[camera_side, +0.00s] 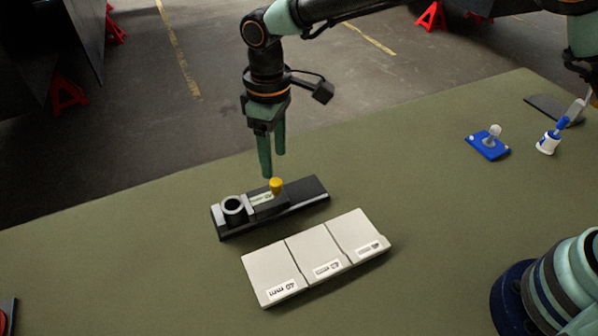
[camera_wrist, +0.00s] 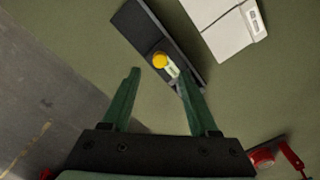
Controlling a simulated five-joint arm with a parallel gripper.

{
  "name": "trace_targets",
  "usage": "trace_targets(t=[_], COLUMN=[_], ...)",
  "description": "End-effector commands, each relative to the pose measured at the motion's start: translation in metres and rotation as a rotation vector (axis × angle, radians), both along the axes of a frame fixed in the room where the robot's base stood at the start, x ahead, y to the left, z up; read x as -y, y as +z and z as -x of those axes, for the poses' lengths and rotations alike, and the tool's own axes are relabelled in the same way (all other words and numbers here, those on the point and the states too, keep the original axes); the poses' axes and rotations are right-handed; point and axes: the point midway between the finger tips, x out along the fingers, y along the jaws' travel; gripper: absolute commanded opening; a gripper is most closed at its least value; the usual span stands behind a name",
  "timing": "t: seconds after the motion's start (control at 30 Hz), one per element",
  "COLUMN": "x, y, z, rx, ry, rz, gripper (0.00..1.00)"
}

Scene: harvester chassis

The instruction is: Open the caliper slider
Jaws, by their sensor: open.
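The caliper (camera_side: 306,193) is a dark bar lying on the green table, with a grey-black ring (camera_side: 233,207) held at its left end. Its slider (camera_side: 262,201) carries a small pale label and a yellow knob (camera_side: 276,185). My gripper (camera_side: 272,172) is above the caliper, fingers pointing down, close to the yellow knob and apparently just behind it. In the wrist view the two green fingers (camera_wrist: 160,85) are apart with nothing between them. The yellow knob (camera_wrist: 160,60) shows just beyond the fingertips, and the right finger covers part of the caliper; the ring is hidden there.
A white three-panel block (camera_side: 316,258) marked with labels lies in front of the caliper. A blue plate with a knob (camera_side: 487,143) and a blue-white item (camera_side: 549,141) stand at the right. The table's far edge runs behind the caliper. The left of the table is mostly clear.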

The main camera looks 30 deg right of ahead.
Motion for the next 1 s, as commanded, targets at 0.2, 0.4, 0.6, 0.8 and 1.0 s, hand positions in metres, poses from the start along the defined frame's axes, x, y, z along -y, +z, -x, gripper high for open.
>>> trace_targets(t=[0.2,0.4,0.6,0.8,1.0], x=[0.001,0.001,0.0,0.0,0.0], y=[-0.039,-0.056,-0.06,-0.059,-0.059], z=[0.001,0.0,0.0,0.0,0.0], rx=[-0.003,-0.001,0.0,0.0,0.0], ry=[-0.001,-0.001,-0.001,-0.001,-0.001], rz=[0.001,0.001,0.0,0.0,0.0], gripper=[0.6,0.6,0.6,0.41,0.0])
